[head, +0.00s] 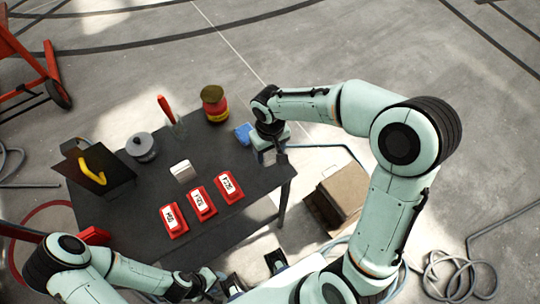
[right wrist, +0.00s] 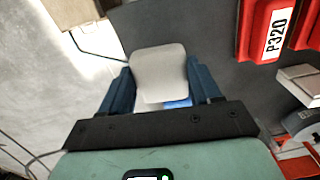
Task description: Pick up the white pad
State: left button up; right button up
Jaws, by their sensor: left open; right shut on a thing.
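The white pad (right wrist: 158,72) is between the two blue fingers of my right gripper (right wrist: 160,92) in the right wrist view. The fingers are shut on its sides. In the head view my right gripper (head: 268,152) points down at the right side of the dark table, and the pad is mostly hidden there. My left gripper (head: 222,286) is open and empty at the bottom of the head view, near the table's front edge.
The dark table (head: 120,205) carries three red blocks (head: 200,201) with white labels, a white block (head: 183,171), a grey pot (head: 142,147), a red-and-yellow can (head: 214,103) and a blue object (head: 243,133). A cardboard box (head: 345,190) stands on the floor at right.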

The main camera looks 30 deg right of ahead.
aim_at(270, 152)
pick_arm(q)
jog(key=shift+w+r+p, duration=0.3)
jog(key=shift+r+p, duration=0.1)
jog(key=shift+r, duration=0.15)
jog(key=shift+w+r+p, duration=0.3)
jog(key=shift+r+p, duration=0.1)
jog(key=shift+r, duration=0.15)
pick_arm(e)
notch_tip(270, 152, up, 14)
jog(key=shift+r, duration=0.25)
